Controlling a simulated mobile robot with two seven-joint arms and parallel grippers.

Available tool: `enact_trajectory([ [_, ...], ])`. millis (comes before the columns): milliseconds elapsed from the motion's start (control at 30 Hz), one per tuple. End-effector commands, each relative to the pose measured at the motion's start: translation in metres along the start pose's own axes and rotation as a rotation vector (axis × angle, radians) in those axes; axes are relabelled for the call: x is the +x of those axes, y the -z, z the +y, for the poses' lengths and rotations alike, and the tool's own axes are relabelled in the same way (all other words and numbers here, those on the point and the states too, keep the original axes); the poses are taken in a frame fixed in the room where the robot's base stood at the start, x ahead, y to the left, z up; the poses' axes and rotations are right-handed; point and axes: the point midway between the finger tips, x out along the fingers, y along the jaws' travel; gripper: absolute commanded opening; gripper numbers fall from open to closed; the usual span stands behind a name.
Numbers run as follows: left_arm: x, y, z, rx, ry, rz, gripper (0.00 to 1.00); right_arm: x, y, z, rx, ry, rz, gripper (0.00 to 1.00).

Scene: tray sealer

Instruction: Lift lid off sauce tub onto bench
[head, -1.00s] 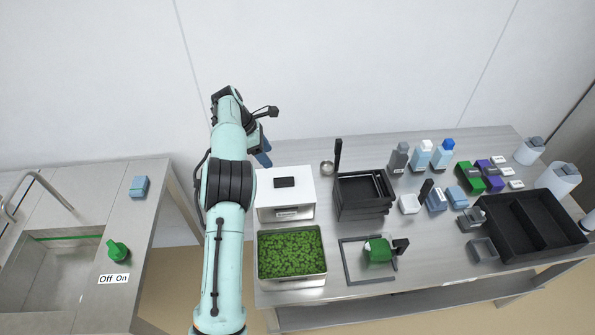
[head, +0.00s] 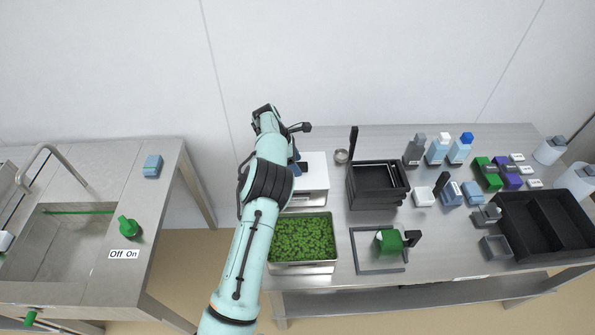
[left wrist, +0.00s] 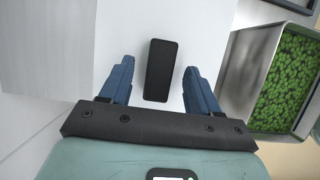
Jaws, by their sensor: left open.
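The sauce tub (head: 306,200) stands at the left end of the bench, with its white lid (head: 316,168) on top. My left arm covers the lid's left part in the head view. In the left wrist view the lid (left wrist: 215,30) carries a black bar handle (left wrist: 160,70). My left gripper (head: 297,167) is over the lid. In the left wrist view its two blue fingers (left wrist: 160,84) are open, one on each side of the handle, with gaps to both. I cannot tell how far above the lid the fingertips are. My right gripper is not in view.
A tray of green herbs (head: 303,240) sits directly in front of the tub. A stack of black trays (head: 378,197) and a small metal cup (head: 341,156) are to the right. Bottles stand at the back right. A sink (head: 65,250) is at the left.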

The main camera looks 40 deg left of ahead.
Motion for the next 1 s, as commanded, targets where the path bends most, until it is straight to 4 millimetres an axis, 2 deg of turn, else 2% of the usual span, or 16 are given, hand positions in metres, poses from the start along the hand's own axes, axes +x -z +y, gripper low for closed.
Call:
enact_trajectory([
  [267, 0.004, -0.001, 0.000, 0.001, -0.002, -0.001, 0.62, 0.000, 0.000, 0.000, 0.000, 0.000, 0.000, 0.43],
  [467, 0.004, -0.001, 0.000, 0.000, -0.001, -0.001, 0.00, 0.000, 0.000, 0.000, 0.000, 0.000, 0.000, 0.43],
  [833, 0.000, -0.002, 0.001, 0.001, -0.002, -0.002, 0.00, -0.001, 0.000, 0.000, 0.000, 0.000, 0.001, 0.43],
  [1000, -0.016, -0.009, 0.002, 0.002, -0.005, -0.003, 0.00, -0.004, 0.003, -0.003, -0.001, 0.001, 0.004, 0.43],
])
